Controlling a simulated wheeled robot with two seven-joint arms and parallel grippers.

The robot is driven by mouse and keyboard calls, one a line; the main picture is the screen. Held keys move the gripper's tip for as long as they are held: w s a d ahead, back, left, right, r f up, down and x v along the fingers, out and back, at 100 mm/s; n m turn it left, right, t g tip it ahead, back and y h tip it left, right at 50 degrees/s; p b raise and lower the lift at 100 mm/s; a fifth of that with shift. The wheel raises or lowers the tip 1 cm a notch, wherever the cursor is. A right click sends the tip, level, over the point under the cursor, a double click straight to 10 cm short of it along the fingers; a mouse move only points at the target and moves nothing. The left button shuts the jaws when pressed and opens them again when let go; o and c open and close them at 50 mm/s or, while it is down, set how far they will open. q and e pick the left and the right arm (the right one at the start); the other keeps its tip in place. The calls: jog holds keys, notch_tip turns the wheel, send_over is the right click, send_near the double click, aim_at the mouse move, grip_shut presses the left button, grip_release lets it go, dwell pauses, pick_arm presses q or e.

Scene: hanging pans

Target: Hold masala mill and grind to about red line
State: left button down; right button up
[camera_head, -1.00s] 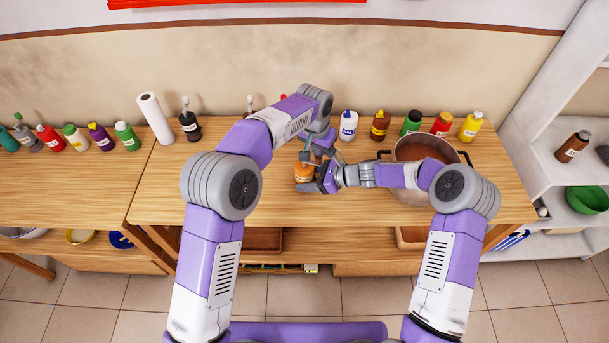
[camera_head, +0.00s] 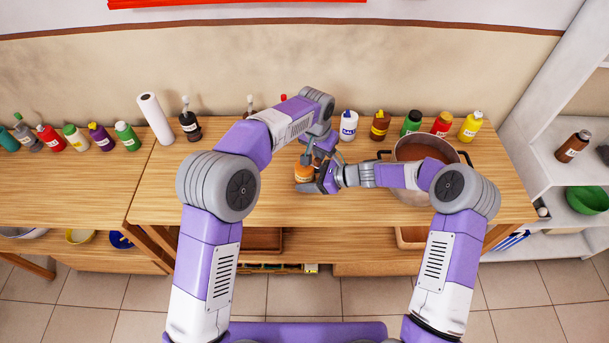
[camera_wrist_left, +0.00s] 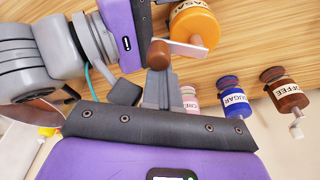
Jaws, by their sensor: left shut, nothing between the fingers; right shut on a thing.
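The orange masala mill (camera_head: 304,173) stands on the wooden table in front of my arms, and its MASALA label shows partly in the left wrist view (camera_wrist_left: 200,28). My right gripper (camera_head: 318,184) is shut on the mill's body from the right. The mill's crank, with a brown knob (camera_wrist_left: 160,52), sticks out toward my left gripper. My left gripper (camera_head: 313,156) is shut and empty above the mill, its fingertip (camera_wrist_left: 162,75) beside the knob. I cannot tell whether they touch. I cannot make out a red line on the mill.
A large pot (camera_head: 425,148) with brown contents stands right of the mill. Bottles line the back, including a white one (camera_head: 348,126) and a yellow one (camera_head: 471,126). In the left wrist view are a blue SUGAR mill (camera_wrist_left: 234,100) and a brown COFFEE mill (camera_wrist_left: 287,92).

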aim_at(320, 161)
pick_arm(q)
jog(key=shift+s, duration=0.15)
jog(key=shift+s+d, duration=0.2)
jog(key=shift+s, duration=0.25)
jog(key=shift+s+d, duration=0.1)
jog(key=shift+s, duration=0.55)
pick_arm(e)
jog(key=shift+w, duration=0.1)
pick_arm(q)
jog(key=shift+s+f, duration=0.1)
jog(key=shift+s, duration=0.1)
dwell(0.4)
pick_arm(e)
jog(key=shift+a, duration=0.1)
pick_arm(q)
jog(key=shift+s+a, duration=0.1)
jog(key=shift+a, duration=0.35)
jog(key=shift+w, duration=0.2)
